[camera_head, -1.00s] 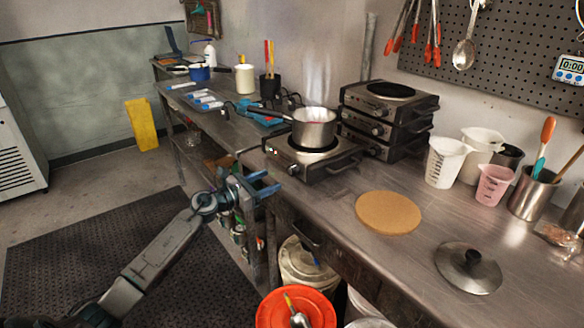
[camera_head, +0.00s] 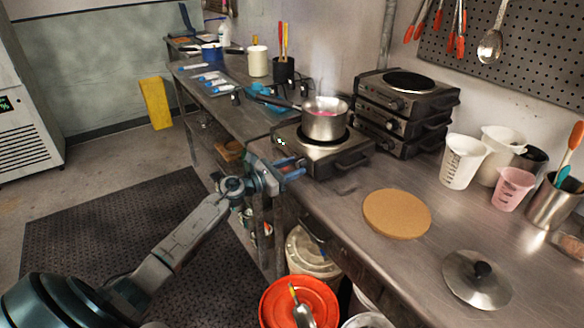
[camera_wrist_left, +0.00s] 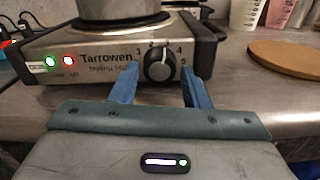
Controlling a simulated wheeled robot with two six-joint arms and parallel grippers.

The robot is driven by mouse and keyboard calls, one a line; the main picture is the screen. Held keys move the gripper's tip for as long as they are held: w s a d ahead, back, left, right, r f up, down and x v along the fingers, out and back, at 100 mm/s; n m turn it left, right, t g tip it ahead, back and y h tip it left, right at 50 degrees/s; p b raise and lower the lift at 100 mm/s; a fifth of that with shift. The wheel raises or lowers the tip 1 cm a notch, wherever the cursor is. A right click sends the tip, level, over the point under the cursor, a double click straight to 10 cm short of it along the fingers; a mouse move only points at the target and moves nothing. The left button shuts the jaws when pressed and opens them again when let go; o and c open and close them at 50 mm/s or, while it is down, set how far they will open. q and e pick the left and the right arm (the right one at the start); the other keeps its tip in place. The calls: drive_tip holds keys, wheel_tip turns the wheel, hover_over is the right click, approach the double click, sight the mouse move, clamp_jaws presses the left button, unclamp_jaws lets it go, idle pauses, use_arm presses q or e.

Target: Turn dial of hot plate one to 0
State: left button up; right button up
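The hot plate (camera_head: 312,155) stands at the front edge of the steel bench with a saucepan (camera_head: 325,122) on it. In the left wrist view its front panel (camera_wrist_left: 95,62) carries a green and a red lit lamp. In the wrist view the fingers appear either side of the dial with gaps; contact cannot be told. My right gripper is out of view.
Stacked hot plates (camera_head: 405,108) stand behind on the right. A cork mat (camera_head: 397,213) and a metal lid (camera_head: 477,281) lie on the bench. The pan's handle (camera_head: 275,101) points left. Buckets, one with an orange lid (camera_head: 280,305), stand below the bench edge.

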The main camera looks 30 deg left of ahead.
use_arm(q)
drive_tip(key=c, duration=0.6)
